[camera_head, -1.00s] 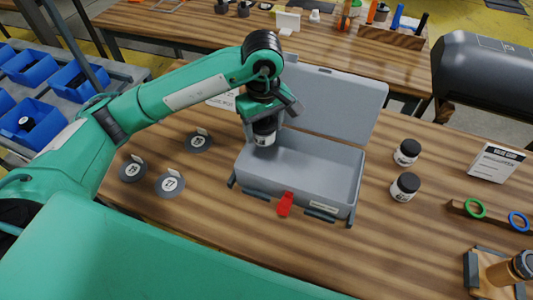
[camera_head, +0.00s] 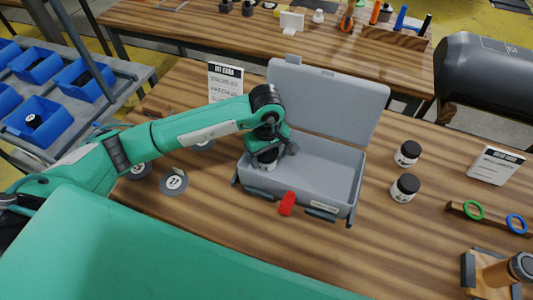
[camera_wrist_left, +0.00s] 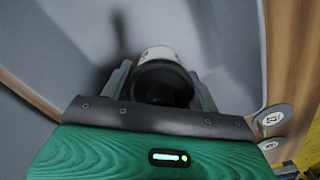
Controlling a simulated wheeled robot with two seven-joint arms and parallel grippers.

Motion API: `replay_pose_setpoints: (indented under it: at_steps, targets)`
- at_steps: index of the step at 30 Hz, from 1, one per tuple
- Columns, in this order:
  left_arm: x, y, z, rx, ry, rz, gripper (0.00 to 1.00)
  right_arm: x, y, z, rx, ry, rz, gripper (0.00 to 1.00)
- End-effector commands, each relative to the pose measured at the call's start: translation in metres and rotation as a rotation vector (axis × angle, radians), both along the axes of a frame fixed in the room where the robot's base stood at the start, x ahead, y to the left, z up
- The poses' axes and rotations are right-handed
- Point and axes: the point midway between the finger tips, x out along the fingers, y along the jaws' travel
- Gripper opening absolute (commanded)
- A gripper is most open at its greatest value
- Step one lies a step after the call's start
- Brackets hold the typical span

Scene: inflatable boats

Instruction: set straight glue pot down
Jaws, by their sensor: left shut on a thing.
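The glue pot (camera_head: 264,166), white with a black lid, is inside the left end of the open grey case (camera_head: 325,181). My left gripper (camera_head: 266,155) is shut on it from above and hides most of it. In the left wrist view the pot (camera_wrist_left: 160,53) is between the two fingers (camera_wrist_left: 160,85), with the grey case floor and walls around it. The pot looks about upright. I cannot tell whether its base touches the case floor. My right gripper is not in view.
Two similar pots, one farther back (camera_head: 407,154) and one nearer (camera_head: 404,188), stand right of the case. The raised case lid (camera_head: 335,100) is behind. Round numbered discs (camera_head: 174,183) lie to the left. A card (camera_head: 226,80) stands behind left.

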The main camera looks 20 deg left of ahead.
Motion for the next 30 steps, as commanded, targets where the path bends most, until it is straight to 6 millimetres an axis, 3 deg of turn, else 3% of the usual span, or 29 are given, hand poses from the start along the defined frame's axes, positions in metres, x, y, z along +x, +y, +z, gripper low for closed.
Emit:
replay_pose_setpoints:
  at_steps: [5,6,7,20,26,30]
  targets:
    - [0.0,0.0,-0.003,0.0,0.0,0.0,0.34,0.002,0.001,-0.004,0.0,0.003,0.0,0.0]
    - [0.0,0.0,-0.003,0.0,0.0,0.0,0.65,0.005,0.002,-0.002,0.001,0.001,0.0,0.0]
    - [0.0,0.0,-0.002,0.0,0.0,0.0,0.7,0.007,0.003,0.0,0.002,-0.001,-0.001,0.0]
    - [0.001,0.0,0.004,0.0,-0.001,0.0,0.7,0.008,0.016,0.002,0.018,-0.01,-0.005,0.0]
    - [0.001,0.0,0.039,0.0,-0.005,-0.001,0.7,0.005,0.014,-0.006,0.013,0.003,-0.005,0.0]
    - [0.001,0.0,0.069,0.0,-0.005,-0.001,0.7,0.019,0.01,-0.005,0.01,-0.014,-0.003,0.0]
